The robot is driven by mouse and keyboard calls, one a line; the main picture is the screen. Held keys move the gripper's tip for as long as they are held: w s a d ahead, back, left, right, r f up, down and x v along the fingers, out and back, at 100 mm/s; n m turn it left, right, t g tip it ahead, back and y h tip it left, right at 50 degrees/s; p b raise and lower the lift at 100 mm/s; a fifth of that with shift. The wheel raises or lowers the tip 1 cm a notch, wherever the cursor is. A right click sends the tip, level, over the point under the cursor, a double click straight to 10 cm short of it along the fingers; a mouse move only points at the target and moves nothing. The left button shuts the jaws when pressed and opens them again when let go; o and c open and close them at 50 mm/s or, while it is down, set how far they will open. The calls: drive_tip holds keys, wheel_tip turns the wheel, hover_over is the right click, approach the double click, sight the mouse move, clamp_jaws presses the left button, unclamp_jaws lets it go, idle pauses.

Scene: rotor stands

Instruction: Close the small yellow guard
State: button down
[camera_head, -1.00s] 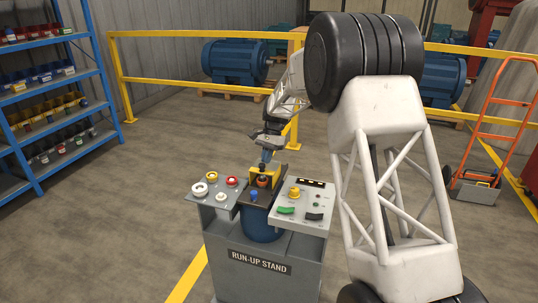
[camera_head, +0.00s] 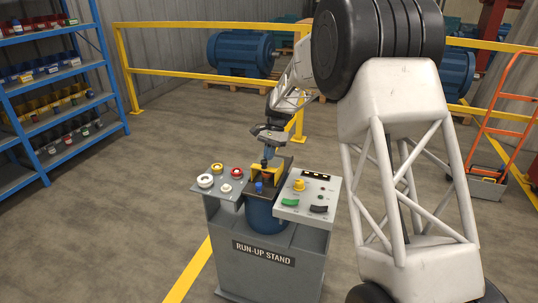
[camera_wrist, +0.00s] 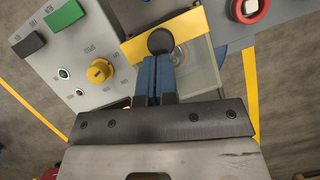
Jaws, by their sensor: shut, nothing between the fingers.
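The small yellow guard (camera_head: 255,170) is at the middle of the run-up stand, partly hidden by my gripper. In the wrist view its yellow bar (camera_wrist: 185,35) carries a black round knob (camera_wrist: 160,41), with a clear panel (camera_wrist: 203,66) beside it. My gripper (camera_head: 266,163) points down at the guard. Its blue fingers (camera_wrist: 159,58) are together and empty, with the tips right at the knob. I cannot tell whether they touch it, or how far the guard is swung.
A grey panel with a yellow knob (camera_head: 299,185) and green and black switches stands right of the guard. A panel with red and white buttons (camera_head: 205,181) stands left. A blue-topped post (camera_head: 259,187) is in front. Yellow railings and blue shelves stand farther off.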

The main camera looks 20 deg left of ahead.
sight(272, 163)
drive_tip(key=shift+w+d+f, duration=0.25)
drive_tip(key=shift+w, duration=0.4)
drive_tip(key=shift+w+d+r, duration=0.1)
drive_tip(key=shift+w+d, duration=0.05)
drive_tip(key=shift+w, duration=0.4)
drive_tip(key=shift+w+d, duration=0.1)
drive_tip(key=shift+w, duration=0.45)
drive_tip(key=v, duration=1)
drive_tip(key=shift+r, duration=0.15)
drive_tip(key=shift+w, duration=0.1)
drive_tip(key=shift+w+a, duration=0.2)
drive_tip(key=shift+w, duration=0.9)
